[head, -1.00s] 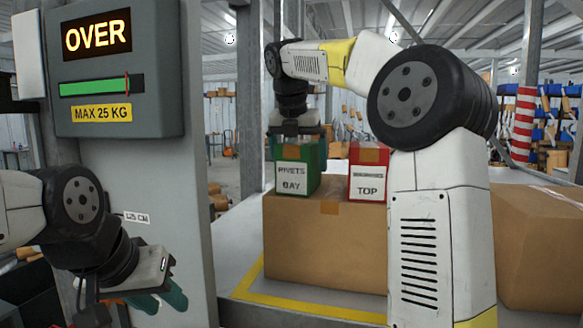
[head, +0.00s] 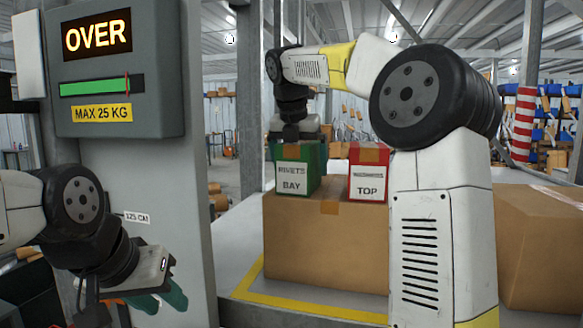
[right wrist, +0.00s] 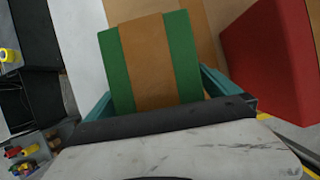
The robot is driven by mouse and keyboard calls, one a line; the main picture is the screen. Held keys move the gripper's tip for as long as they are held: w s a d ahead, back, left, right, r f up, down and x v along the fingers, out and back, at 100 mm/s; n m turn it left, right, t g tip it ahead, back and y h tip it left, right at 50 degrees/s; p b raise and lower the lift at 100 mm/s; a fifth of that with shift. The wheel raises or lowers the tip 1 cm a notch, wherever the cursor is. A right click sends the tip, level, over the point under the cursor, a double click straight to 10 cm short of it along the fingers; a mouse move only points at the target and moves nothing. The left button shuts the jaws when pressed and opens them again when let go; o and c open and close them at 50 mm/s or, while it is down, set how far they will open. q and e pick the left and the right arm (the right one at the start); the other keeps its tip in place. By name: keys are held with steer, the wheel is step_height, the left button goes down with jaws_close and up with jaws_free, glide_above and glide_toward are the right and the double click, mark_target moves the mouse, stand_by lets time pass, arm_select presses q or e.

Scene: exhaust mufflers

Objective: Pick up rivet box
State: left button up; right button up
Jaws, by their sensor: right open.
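The green rivet box (head: 297,172), labelled "RIVETS BAY", stands upright on a large cardboard carton (head: 325,240). My right gripper (head: 297,145) is directly above it, pointing down. In the right wrist view the green box top with its brown tape band (right wrist: 150,60) lies between the open teal fingers of the right gripper (right wrist: 155,95). The fingers are beside the box on both sides; whether they touch it cannot be told. My left gripper (head: 165,298) is low at the left, away from the box, its teal fingers partly hidden.
A red box (head: 369,175) labelled "TOP" stands on the carton just right of the green box, with a small gap. Another carton (head: 540,245) is at the right. A grey post with a display (head: 120,70) reading "OVER" is at the left, near my left arm.

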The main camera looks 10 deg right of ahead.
steer(key=c, duration=2.1)
steer(key=shift+r, duration=0.2)
